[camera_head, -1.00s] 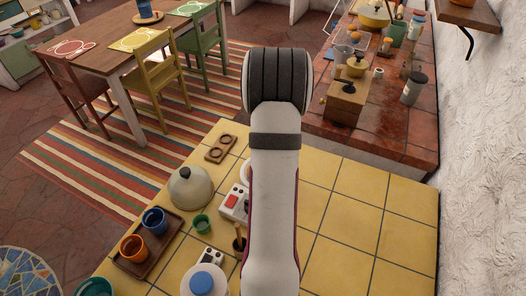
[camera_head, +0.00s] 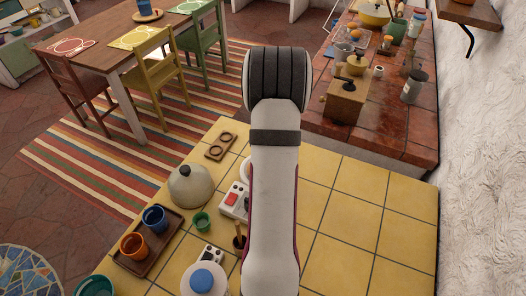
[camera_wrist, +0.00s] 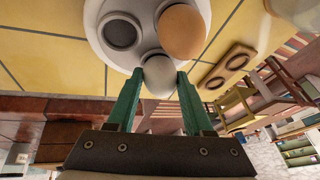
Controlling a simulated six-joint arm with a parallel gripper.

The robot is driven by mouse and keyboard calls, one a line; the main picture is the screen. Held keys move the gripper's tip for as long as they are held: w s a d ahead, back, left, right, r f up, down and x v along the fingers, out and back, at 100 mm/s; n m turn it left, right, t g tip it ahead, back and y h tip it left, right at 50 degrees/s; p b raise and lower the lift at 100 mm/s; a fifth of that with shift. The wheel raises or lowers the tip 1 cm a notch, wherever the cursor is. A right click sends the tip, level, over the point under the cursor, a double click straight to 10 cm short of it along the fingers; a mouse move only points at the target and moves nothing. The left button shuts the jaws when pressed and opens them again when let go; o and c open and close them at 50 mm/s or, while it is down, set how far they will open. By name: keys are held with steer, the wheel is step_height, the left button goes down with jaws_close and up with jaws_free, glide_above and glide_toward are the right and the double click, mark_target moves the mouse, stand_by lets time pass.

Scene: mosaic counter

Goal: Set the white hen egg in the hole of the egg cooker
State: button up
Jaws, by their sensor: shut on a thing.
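My gripper (camera_wrist: 159,82) shows in the wrist view with its two green fingers shut on the white hen egg (camera_wrist: 159,77). The egg cooker (camera_wrist: 101,42) is a round white plate just beyond the fingertips. It has an open dark-rimmed hole (camera_wrist: 121,33) on the left and a brown egg (camera_wrist: 182,32) on the right. The white egg overlaps the cooker's near edge in this view; I cannot tell whether it touches it. In the head view my arm hides the gripper, the egg and most of the cooker.
A wooden two-hole holder (camera_head: 220,146) lies beside the cooker. A grey dome lid (camera_head: 189,187), a green cup (camera_head: 201,222), a red-buttoned white device (camera_head: 234,200) and a tray (camera_head: 127,263) with cups stand to the left. The yellow tiles (camera_head: 365,220) on the right are clear.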

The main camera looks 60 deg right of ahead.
steer(key=o, duration=1.1)
steer(key=shift+c, duration=0.2)
steer(key=shift+r, duration=3.5)
steer(key=shift+w, duration=0.1)
